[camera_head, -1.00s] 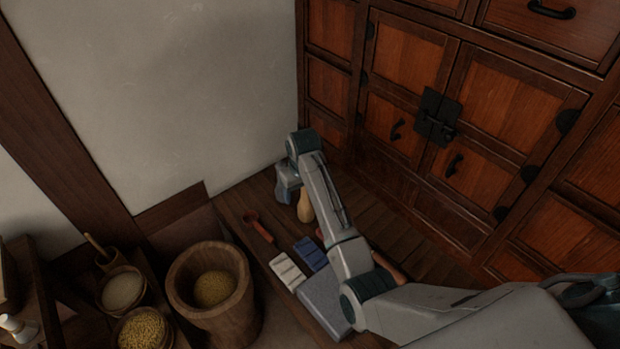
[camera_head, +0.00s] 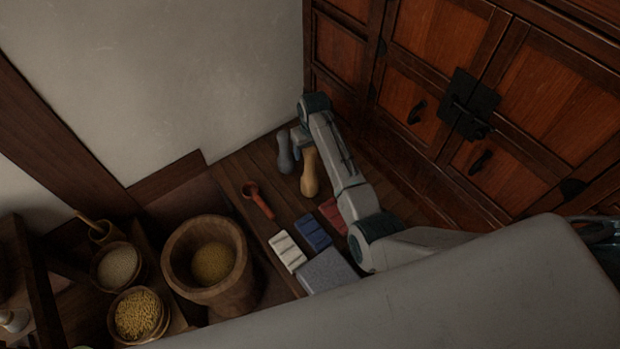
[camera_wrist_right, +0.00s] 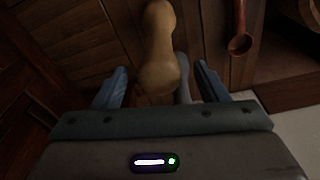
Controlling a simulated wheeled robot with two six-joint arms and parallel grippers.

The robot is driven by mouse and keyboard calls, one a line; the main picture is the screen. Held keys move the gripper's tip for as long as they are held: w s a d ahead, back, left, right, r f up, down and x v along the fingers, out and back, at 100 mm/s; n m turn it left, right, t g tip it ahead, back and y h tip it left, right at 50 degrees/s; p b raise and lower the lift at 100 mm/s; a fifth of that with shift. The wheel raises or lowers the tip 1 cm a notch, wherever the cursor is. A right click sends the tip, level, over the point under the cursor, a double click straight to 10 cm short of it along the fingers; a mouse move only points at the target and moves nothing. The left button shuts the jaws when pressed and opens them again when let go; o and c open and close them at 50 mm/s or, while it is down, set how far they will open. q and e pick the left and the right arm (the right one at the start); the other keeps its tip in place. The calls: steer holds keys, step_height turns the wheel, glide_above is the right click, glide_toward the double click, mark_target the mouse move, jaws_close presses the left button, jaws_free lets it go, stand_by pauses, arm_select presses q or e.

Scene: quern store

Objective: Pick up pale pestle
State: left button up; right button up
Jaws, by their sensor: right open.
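The pale pestle (camera_head: 309,178), tan and rounded with a narrower waist, stands on the dark wooden shelf near the wall corner. My right gripper (camera_head: 300,138) is open at its upper end, and the arm partly hides it in the head view. In the right wrist view the pale pestle (camera_wrist_right: 158,55) lies between the two spread blue fingers of my right gripper (camera_wrist_right: 162,70). I cannot tell whether either finger touches it. My left gripper is not in view.
A grey-blue pestle (camera_head: 285,155) stands close left of the pale one. A red-brown ladle (camera_head: 258,200), a white block (camera_head: 287,251), a blue block (camera_head: 313,232) and a grey slab (camera_head: 328,272) lie nearer. A wooden mortar (camera_head: 180,250) is left; a cabinet (camera_head: 420,80) is right.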

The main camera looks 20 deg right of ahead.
mark_target(310, 172)
step_height(310, 172, down, 3)
steer(key=shift+w+r, duration=0.1)
steer(key=shift+r, duration=0.1)
steer(key=shift+f, duration=0.35)
steer(key=c, duration=1.1)
steer(key=shift+w, duration=0.1)
steer(key=shift+c, duration=0.9)
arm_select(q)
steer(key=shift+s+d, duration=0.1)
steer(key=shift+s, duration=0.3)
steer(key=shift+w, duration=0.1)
